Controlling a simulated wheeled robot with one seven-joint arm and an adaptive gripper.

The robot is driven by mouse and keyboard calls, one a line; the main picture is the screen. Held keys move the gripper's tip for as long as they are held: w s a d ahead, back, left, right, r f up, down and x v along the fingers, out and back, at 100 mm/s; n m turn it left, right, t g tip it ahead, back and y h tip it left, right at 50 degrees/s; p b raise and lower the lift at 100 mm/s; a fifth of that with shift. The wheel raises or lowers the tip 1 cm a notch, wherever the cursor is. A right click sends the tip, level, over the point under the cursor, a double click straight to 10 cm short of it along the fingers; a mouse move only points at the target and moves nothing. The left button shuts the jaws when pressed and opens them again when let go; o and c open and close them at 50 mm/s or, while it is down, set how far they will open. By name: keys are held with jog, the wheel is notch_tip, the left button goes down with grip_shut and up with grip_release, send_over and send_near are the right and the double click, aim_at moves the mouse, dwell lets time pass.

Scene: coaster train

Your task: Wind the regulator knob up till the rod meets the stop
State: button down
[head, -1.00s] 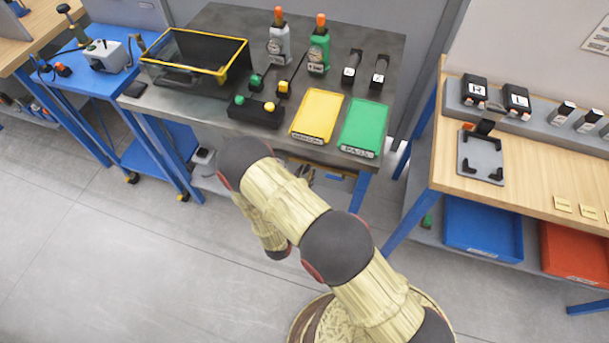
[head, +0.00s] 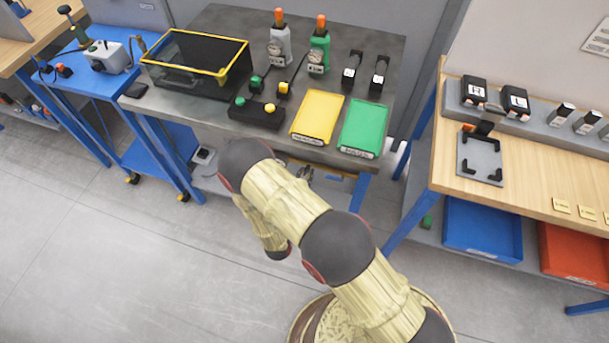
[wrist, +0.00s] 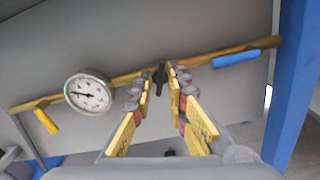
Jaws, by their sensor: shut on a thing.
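My gripper (wrist: 167,72) shows in the wrist view with its yellow fingers reaching forward to a brass pipe. It is shut on a small dark knob (wrist: 160,80), which I take to be the regulator knob. The knob sits at the pipe's middle, between the fingertips, and is partly covered by them. A round white dial gauge (wrist: 88,93) with a dark needle stands left of the fingers. I cannot make out the rod or its stop.
The pipe carries a yellow handle (wrist: 45,121) at left and a blue handle (wrist: 236,58) at right. A blue table leg (wrist: 298,85) stands at far right. Above, the grey workbench (head: 215,118) holds a yellow-rimmed bin (head: 196,66), a yellow tray (head: 317,118) and a green tray (head: 363,128).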

jog(key=shift+n+p, duration=0.55)
jog(key=shift+n, duration=1.55)
jog(key=c, duration=1.8)
grip_release()
jog(key=shift+c, duration=0.2)
jog(key=shift+o, duration=0.6)
jog(key=shift+s, duration=0.1)
jog(key=v, duration=1.1)
jog(key=shift+s+a, duration=0.15)
jog(key=shift+s, duration=0.25)
